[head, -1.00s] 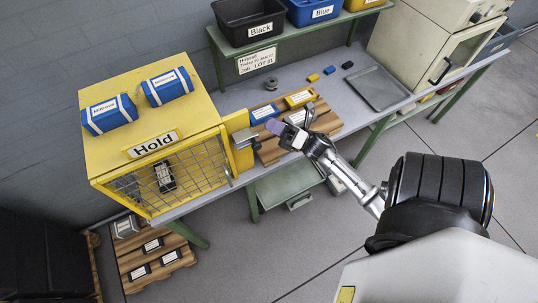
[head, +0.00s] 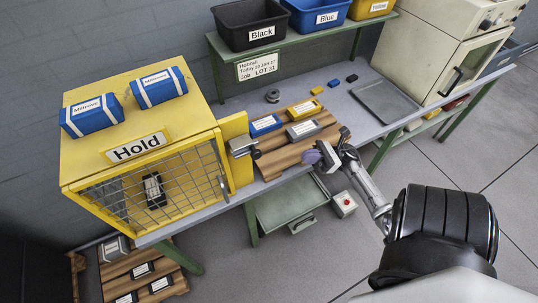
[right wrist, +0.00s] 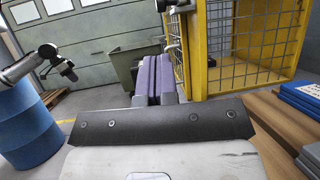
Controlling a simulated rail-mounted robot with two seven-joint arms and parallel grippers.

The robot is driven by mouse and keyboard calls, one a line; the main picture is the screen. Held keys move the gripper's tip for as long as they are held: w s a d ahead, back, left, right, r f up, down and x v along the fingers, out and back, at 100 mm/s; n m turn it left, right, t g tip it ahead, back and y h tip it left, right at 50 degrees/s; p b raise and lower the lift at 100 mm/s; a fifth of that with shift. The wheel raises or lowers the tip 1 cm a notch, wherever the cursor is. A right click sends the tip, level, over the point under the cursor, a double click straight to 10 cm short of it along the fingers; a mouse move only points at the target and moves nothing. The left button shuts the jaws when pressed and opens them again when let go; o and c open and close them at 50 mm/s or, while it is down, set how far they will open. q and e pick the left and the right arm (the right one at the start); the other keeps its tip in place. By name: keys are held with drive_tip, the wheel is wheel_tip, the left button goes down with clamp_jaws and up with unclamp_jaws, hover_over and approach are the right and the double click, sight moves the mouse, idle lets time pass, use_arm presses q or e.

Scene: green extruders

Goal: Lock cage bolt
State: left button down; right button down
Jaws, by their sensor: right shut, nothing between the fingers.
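The yellow Hold cage (head: 215,75) stands at the bench's left end, its mesh door (head: 110,197) facing front. The door looks closed, but I cannot tell its exact fit. The grey bolt (head: 241,147) with a dark knob sits on the yellow plate at the cage's right; its travel is unclear. My right gripper (head: 318,156) is shut and empty, right of the bolt and apart from it, by the wooden board's front edge. Its purple fingers (right wrist: 153,78) point toward the cage frame (right wrist: 196,60) in the right wrist view. An arm there, apparently my left, ends in a gripper (right wrist: 62,62) of unclear state.
A wooden board (head: 275,170) holds blue, grey and yellow labelled blocks. Two blue packs (head: 158,87) lie on the cage. A black bin (head: 248,25) stands on the shelf behind. A red-button box (head: 344,203) shows below the bench. A blue drum (right wrist: 35,125) stands at left.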

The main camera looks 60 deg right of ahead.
drive_tip(key=p+x, duration=0.3)
drive_tip(key=x, duration=1.1)
drive_tip(key=shift+w+a+f, duration=0.1)
drive_tip(key=w+a, duration=0.2)
drive_tip(key=a, duration=0.1)
drive_tip(key=shift+w+a, duration=0.3)
drive_tip(key=shift+b, duration=0.3)
